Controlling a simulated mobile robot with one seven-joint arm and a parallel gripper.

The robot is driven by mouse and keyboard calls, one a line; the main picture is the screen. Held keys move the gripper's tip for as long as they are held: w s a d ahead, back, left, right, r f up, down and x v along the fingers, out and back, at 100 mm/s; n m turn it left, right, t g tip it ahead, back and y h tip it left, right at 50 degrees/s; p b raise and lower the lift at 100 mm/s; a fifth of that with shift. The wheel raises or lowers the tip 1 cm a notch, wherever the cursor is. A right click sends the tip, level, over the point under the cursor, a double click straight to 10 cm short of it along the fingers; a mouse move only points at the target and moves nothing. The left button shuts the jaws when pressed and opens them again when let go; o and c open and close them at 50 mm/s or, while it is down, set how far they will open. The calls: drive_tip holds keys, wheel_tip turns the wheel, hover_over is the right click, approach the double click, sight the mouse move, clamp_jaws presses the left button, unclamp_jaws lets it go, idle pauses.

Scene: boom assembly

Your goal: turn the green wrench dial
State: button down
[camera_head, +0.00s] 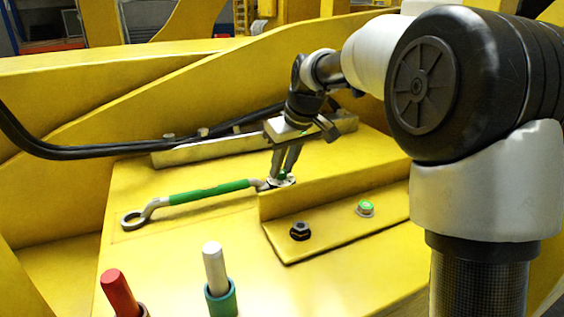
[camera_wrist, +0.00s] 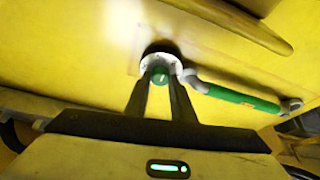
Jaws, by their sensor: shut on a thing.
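The green-handled wrench (camera_head: 208,193) lies on the yellow panel in the head view, with a ring end at its left and its other end at a small round dial. The green dial (camera_head: 283,177) has a pale rim at the wrench's right end. My gripper (camera_head: 284,172) reaches down to it. In the wrist view, the gripper (camera_wrist: 160,82) has its two fingertips on either side of the green dial (camera_wrist: 160,75), shut on it. The wrench (camera_wrist: 240,97) extends to the right there. The fingers partly hide the dial's sides.
A raised yellow bracket beside the dial carries a black bolt (camera_head: 300,231) and a green-topped bolt (camera_head: 365,208). A red peg (camera_head: 118,292) and a white peg in a green collar (camera_head: 221,298) stand in front. A metal bar (camera_head: 215,150) and black cables (camera_head: 90,152) lie behind.

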drive_tip(key=n+g+p, duration=0.1)
drive_tip(key=n, duration=0.2)
drive_tip(key=n+g+y+p, duration=0.1)
drive_tip(key=n, duration=0.2)
drive_tip(key=shift+w+d+n, duration=0.15)
drive_tip(key=shift+d+n, duration=0.05)
drive_tip(key=shift+n, duration=0.1)
drive_tip(key=shift+p, duration=0.3)
drive_tip(key=c, duration=1.5)
unclamp_jaws()
drive_tip(key=shift+y, duration=0.3)
drive_tip(key=p+v, duration=0.1)
drive_tip(key=v, duration=1.6)
drive_tip(key=shift+r, duration=0.15)
